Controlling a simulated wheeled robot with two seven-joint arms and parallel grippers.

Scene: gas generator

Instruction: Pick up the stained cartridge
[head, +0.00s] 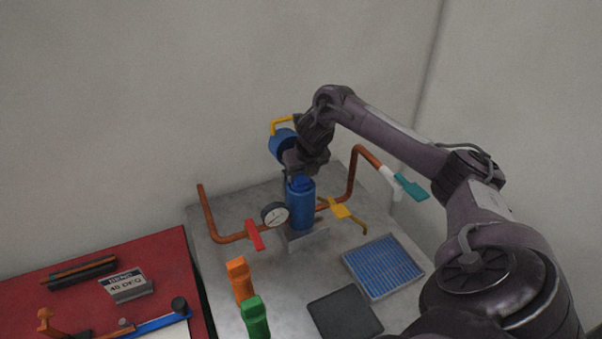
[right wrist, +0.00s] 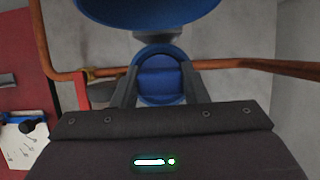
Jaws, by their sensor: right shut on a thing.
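A blue cartridge (head: 301,207) stands upright on a small grey block (head: 306,240) on the metal table, between copper pipes. My right gripper (head: 299,178) reaches down to its top and is shut on it. In the right wrist view the two fingers (right wrist: 160,92) clasp the sides of the blue cartridge top (right wrist: 160,80). I cannot make out a stain on it. My left gripper is not in view.
A blue part with a yellow handle (head: 283,143) is close behind my right wrist. Copper pipe (head: 352,175), a gauge (head: 275,215), a red valve handle (head: 255,235) and a yellow one (head: 341,208) crowd the cartridge. A blue-ribbed tray (head: 384,266) and a dark pad (head: 345,312) lie in front.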

